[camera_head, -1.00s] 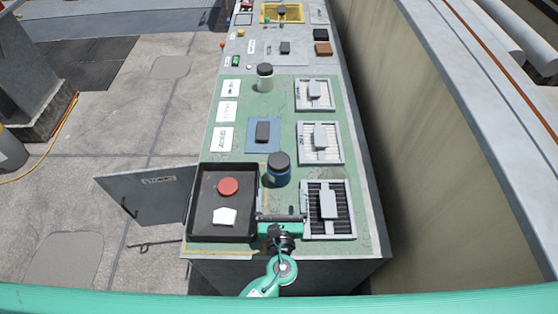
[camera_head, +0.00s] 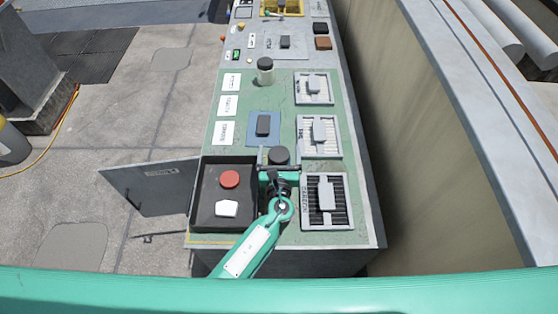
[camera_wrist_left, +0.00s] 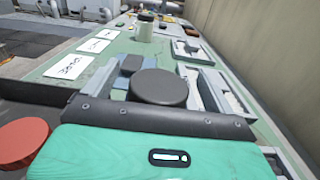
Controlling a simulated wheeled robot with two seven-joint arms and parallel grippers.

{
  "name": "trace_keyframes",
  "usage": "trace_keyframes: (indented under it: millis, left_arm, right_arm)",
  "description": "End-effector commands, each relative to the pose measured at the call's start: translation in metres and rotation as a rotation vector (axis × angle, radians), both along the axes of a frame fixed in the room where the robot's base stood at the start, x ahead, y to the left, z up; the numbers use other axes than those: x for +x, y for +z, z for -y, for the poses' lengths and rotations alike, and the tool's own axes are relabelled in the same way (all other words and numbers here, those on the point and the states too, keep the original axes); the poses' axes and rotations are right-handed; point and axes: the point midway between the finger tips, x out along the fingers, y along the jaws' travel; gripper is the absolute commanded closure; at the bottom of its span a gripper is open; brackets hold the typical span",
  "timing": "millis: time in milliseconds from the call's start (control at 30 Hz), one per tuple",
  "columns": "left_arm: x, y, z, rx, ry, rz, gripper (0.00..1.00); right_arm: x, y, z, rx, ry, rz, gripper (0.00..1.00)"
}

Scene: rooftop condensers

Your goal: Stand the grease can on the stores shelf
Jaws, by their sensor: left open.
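A blue can with a dark lid (camera_head: 279,155) stands upright on the green bench top, right of the black tray; I take it to be the grease can. It also shows in the left wrist view as a round dark lid (camera_wrist_left: 158,87) just past the gripper body. My left gripper (camera_head: 279,165) is open at the near side of this can, with a finger to each side. The gripper hides the can's lower body, and I cannot tell whether the fingers touch it. I cannot pick out a stores shelf for certain. My right gripper is not in view.
The black tray (camera_head: 207,217) holds a red round piece (camera_head: 229,179) and a white block (camera_head: 227,208). Slatted grey frames (camera_head: 318,144) line the bench's right side. A pale jar with a dark lid (camera_head: 265,72) stands farther back. A wall runs along the right.

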Motion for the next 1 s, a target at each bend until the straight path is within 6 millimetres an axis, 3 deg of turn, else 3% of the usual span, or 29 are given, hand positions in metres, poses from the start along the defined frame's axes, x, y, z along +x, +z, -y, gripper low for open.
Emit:
trace_keyframes:
  millis: [200, 500, 533, 800, 1000]
  left_arm:
    - [0.000, -0.001, 0.000, 0.000, 0.000, 0.000, 0.13]
    - [0.000, 0.001, 0.000, 0.000, 0.000, 0.002, 0.72]
    - [0.000, 0.001, 0.000, 0.000, 0.000, 0.002, 0.74]
    - [0.000, 0.004, 0.000, 0.000, 0.000, 0.002, 0.74]
    - [0.000, 0.026, 0.000, -0.003, 0.001, 0.004, 0.74]
  right_arm:
    - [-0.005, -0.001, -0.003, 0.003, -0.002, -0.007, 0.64]
    - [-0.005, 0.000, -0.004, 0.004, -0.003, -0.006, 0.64]
    - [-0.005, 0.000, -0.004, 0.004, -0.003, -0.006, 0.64]
    - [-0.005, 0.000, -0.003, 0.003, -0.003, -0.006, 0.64]
    - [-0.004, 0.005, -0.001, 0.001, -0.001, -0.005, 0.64]
